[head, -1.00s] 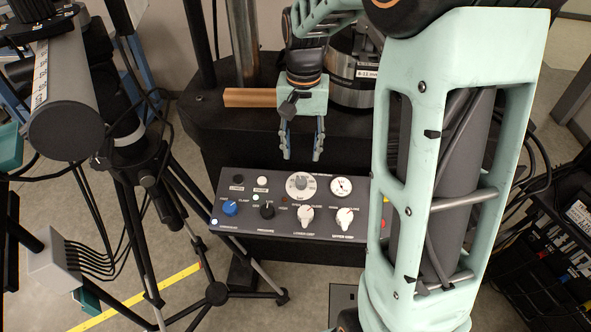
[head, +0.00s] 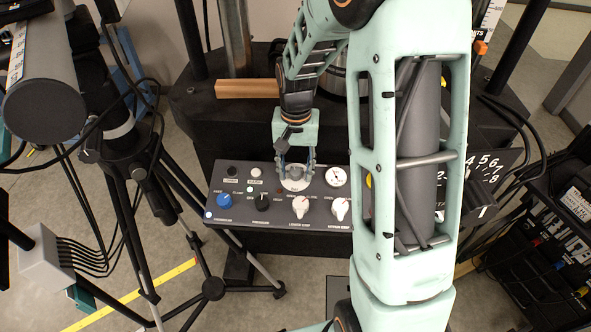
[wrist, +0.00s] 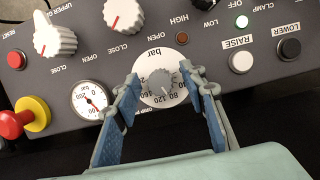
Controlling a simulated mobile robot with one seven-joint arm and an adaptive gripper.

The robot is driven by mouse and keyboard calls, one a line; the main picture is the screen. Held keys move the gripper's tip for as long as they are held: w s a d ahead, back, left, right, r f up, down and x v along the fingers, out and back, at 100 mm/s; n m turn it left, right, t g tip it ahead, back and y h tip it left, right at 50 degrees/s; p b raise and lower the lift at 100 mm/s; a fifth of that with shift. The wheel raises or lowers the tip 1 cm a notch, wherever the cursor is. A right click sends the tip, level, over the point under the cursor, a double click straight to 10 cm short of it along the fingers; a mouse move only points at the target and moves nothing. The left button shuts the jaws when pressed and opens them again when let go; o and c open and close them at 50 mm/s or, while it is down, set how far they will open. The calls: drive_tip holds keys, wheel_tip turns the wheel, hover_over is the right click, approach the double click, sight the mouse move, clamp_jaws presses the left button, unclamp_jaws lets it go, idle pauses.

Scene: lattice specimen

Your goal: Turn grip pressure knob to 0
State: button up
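The grip pressure knob (wrist: 160,83) is a small grey knob on a round white dial (wrist: 154,98) marked in bar. The same dial shows on the sloped dark control panel (head: 228,214) in the head view, partly behind my gripper. My gripper (wrist: 161,76) is open, with its blue-padded fingertips on either side of the knob and a visible gap to each side of it. In the head view my gripper (head: 295,165) is low over the dial. The setting the knob points to is too small to tell, as is whether the fingertips touch the dial face.
A pressure gauge (wrist: 90,99) is close beside one finger. White red-marked knobs (wrist: 54,38), a red emergency button (wrist: 14,123) and RAISE (wrist: 241,62) and LOWER (wrist: 289,49) buttons are nearby. A blue knob (head: 224,200) is at the panel's left. A tripod stands left of the panel.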

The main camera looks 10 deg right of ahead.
drive_tip(key=shift+c, duration=0.7)
clamp_jaws()
drive_tip(key=shift+n, duration=0.3)
drive_tip(key=shift+w+r+n+h, duration=0.1)
drive_tip(key=shift+n+h, duration=0.3)
drive_tip(key=shift+n, duration=0.8)
drive_tip(key=n+h, duration=0.1)
drive_tip(key=n, duration=0.3)
drive_tip(key=shift+n+p, duration=0.3)
drive_tip(key=n+h, duration=0.1)
drive_tip(key=n, duration=0.3)
drive_tip(key=shift+a+t, duration=0.1)
drive_tip(key=shift+t, duration=0.2)
drive_tip(key=shift+n+t+h, duration=0.4)
drive_tip(key=shift+n, duration=1.5)
